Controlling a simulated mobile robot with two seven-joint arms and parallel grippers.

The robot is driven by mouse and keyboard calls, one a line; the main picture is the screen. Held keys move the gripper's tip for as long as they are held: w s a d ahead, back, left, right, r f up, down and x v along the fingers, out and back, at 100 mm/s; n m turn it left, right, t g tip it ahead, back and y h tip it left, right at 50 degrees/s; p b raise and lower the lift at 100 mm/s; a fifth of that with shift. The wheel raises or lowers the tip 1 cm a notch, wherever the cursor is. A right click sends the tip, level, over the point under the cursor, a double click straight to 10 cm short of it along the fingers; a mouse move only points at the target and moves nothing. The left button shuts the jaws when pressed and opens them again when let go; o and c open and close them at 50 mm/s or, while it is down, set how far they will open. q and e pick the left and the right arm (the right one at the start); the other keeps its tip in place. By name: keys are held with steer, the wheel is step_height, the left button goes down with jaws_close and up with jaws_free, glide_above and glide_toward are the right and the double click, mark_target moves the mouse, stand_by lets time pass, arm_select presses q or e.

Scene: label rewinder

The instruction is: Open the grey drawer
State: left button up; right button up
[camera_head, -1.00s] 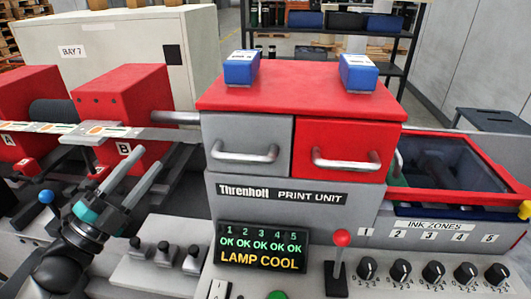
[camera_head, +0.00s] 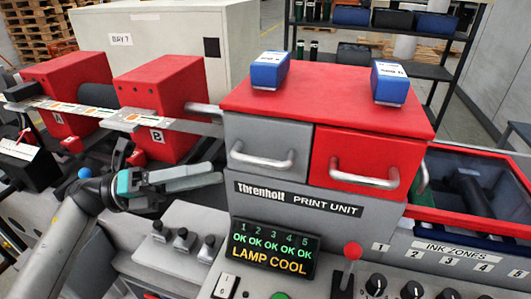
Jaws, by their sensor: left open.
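The grey drawer (camera_head: 268,148) is the left one of two side-by-side drawers under the red top of the print unit. Its front looks flush, and its silver bar handle (camera_head: 262,158) is free. My left gripper (camera_head: 218,176) is to the left of the grey drawer and a little lower than its handle in the picture. Its fingers are open, point right towards the unit and hold nothing. The red drawer (camera_head: 362,158) with a similar handle is beside the grey one. My right gripper is not in view.
Two blue boxes (camera_head: 270,70) (camera_head: 389,83) sit on the red top. Below the drawers are a lit display (camera_head: 273,248) and a red-knobbed lever (camera_head: 350,255). Small black knobs (camera_head: 184,238) stand below my left gripper. Red roller blocks (camera_head: 158,104) are behind it.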

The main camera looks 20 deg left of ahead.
mark_target(265, 161)
arm_select(q)
steer(key=p+x, duration=0.3)
steer(key=x, duration=0.6)
steer(key=shift+d+r, duration=0.2)
steer(key=shift+d, duration=0.05)
steer(key=shift+w+d, duration=0.2)
steer(key=shift+d, duration=0.25)
steer(key=c, duration=0.7)
jaws_close()
